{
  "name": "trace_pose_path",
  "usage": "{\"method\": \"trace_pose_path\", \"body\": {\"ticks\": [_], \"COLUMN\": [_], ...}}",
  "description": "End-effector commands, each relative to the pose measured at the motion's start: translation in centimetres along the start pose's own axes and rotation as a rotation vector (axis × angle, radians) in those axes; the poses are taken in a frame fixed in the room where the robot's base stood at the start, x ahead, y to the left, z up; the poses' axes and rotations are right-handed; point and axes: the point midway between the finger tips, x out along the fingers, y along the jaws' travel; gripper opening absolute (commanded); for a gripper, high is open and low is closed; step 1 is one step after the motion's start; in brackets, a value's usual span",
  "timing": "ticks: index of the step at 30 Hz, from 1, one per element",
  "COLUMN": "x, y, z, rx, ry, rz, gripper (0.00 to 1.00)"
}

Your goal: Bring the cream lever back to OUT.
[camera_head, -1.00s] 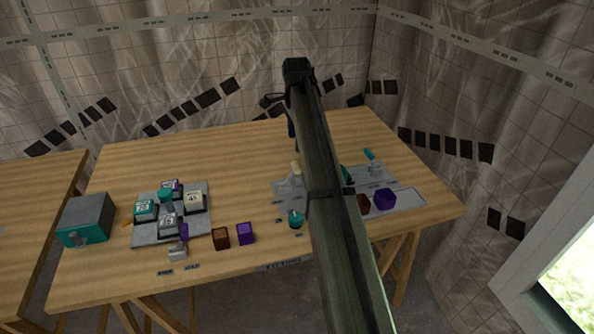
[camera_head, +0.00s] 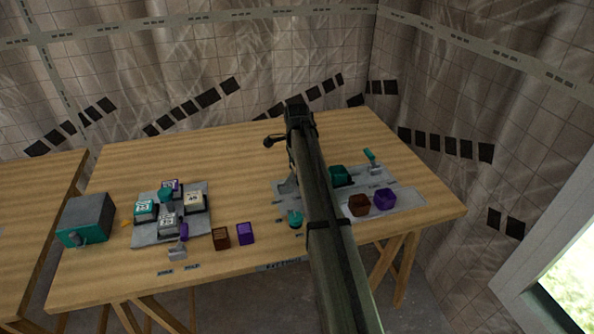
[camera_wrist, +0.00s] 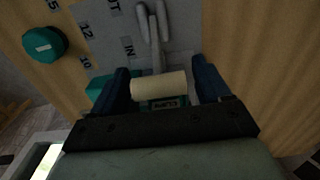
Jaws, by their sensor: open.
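In the wrist view the cream lever (camera_wrist: 158,86) shows as a cream cylindrical grip on a grey forked stem (camera_wrist: 152,28). The grip lies across the gap between the two dark blue fingers of my gripper (camera_wrist: 162,76), which is open. I cannot tell whether either finger touches the grip. An OUT label (camera_wrist: 115,5) and an IN label (camera_wrist: 128,47) are on the grey plate to the left of the stem. In the head view my arm hides the cream grip and my fingers; part of the grey lever mount (camera_head: 288,186) shows beside the arm.
A teal knob (camera_wrist: 44,44) stands left of the lever. Right of my arm are a teal block (camera_head: 341,176), a brown block (camera_head: 359,206), a purple block (camera_head: 384,199) and a teal-handled lever (camera_head: 370,156). A second panel (camera_head: 145,236) with several labelled blocks stands left. Bare table lies behind it.

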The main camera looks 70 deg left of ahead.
Motion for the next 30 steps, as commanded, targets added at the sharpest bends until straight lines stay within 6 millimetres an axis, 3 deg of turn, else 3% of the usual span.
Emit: {"method": "trace_pose_path", "body": {"ticks": [8,30], "x": [0.12,0.09], "y": [0.0,0.03], "z": [0.0,0.0], "rx": [0.0,0.0], "ry": [0.0,0.0], "rz": [0.0,0.001], "gripper": [0.77,0.07]}}
